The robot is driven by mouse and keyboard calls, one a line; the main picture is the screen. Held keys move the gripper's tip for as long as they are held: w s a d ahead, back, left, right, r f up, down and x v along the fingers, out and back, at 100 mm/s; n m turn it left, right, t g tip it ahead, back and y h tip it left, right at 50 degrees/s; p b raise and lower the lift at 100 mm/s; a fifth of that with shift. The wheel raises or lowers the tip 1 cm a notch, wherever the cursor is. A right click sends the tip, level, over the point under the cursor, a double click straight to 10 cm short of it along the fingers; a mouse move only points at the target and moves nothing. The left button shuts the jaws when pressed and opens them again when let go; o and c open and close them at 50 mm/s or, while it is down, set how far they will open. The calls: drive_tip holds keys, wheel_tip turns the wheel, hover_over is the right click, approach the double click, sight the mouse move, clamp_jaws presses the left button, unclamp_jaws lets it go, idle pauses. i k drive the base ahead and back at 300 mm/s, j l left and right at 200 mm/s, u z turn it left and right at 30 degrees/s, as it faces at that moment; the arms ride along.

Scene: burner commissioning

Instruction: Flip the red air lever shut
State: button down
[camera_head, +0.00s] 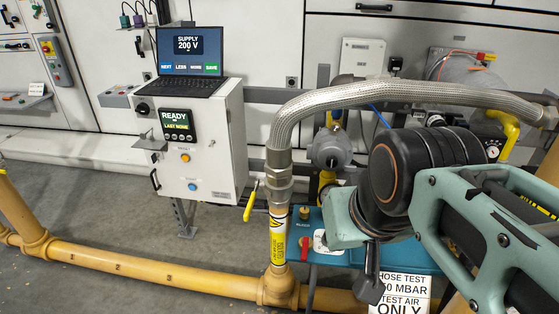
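A small red lever (304,248) stands upright on the blue-teal panel (335,257), low in the middle of the head view, just right of the yellow-labelled pipe. I take it to be the red air lever. A brass fitting (304,213) sits above it. My arm comes in from the right and covers the right part of the panel. A dark part of my gripper (368,288) hangs below the wrist, to the right of the lever and apart from it in the picture. The rest of the gripper is hidden, so its opening does not show.
A braided hose (390,92) arches over to a vertical pipe with a yellow lever (250,203). A white control box (210,145) carries a laptop (189,55). A sign (402,290) hangs below the panel. Thick yellow pipe (130,262) runs along the floor.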

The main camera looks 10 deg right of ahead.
sight(306, 241)
drive_tip(key=i+j+z, duration=0.3)
drive_tip(key=j+z, duration=0.15)
drive_tip(key=k+j, duration=0.1)
drive_tip(key=k, duration=0.2)
drive_tip(key=k+j+z, duration=0.2)
drive_tip(key=z, duration=0.25)
drive_tip(key=i+l+u, duration=0.4)
drive_tip(key=i+j, duration=0.1)
